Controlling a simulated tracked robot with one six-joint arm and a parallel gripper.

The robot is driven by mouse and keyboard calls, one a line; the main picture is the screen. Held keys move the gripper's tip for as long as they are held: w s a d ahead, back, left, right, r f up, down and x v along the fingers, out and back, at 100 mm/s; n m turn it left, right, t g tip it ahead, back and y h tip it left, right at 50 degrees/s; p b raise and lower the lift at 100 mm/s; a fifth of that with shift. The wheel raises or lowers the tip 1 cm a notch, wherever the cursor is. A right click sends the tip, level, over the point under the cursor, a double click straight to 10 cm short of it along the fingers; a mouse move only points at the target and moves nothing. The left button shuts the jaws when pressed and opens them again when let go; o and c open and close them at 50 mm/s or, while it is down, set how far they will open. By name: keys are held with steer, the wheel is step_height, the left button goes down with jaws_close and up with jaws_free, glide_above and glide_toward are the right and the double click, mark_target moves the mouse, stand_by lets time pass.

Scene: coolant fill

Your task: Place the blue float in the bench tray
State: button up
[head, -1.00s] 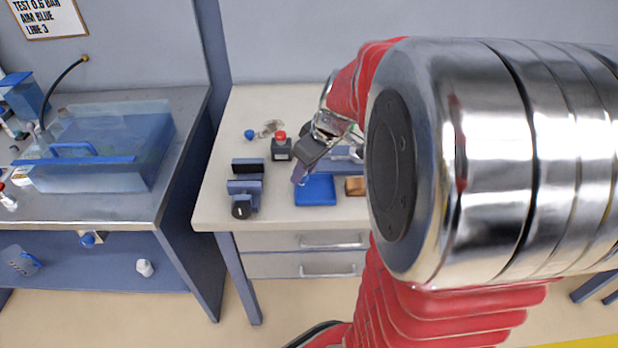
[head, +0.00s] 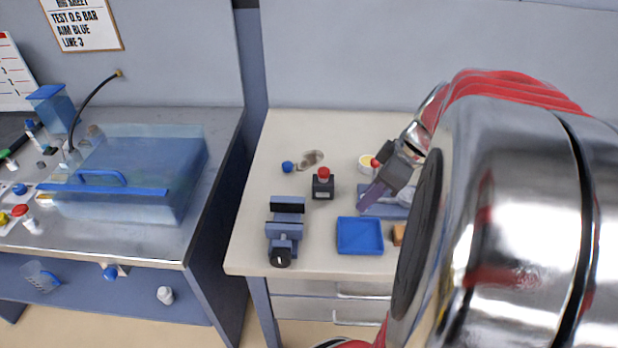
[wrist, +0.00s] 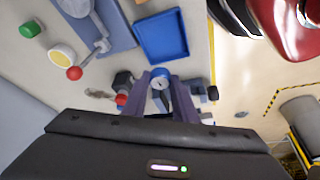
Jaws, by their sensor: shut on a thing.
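The blue bench tray (head: 360,236) lies flat on the light bench; its inside is bare. It also shows at the top of the wrist view (wrist: 161,36). My gripper (head: 368,204) is above the bench, just behind the tray in the head view. In the wrist view its two fingers are shut on the blue float (wrist: 160,79), a round blue piece with a pale face. The float is apart from the tray there. In the head view, the fingers hide the float.
A small box with a red button (head: 323,184) and a dark-knobbed vise (head: 285,230) stand left of the tray. A blue ball (head: 287,167) lies farther back. A wooden block (head: 399,234) is at the tray's right. A water tank (head: 135,175) stands on the left bench.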

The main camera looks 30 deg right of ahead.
steer(key=shift+f, duration=0.1)
steer(key=shift+s+f, duration=0.1)
steer(key=shift+f, duration=2.95)
steer(key=shift+f, duration=1.9)
steer(key=o, duration=0.8)
steer(key=shift+o, duration=0.2)
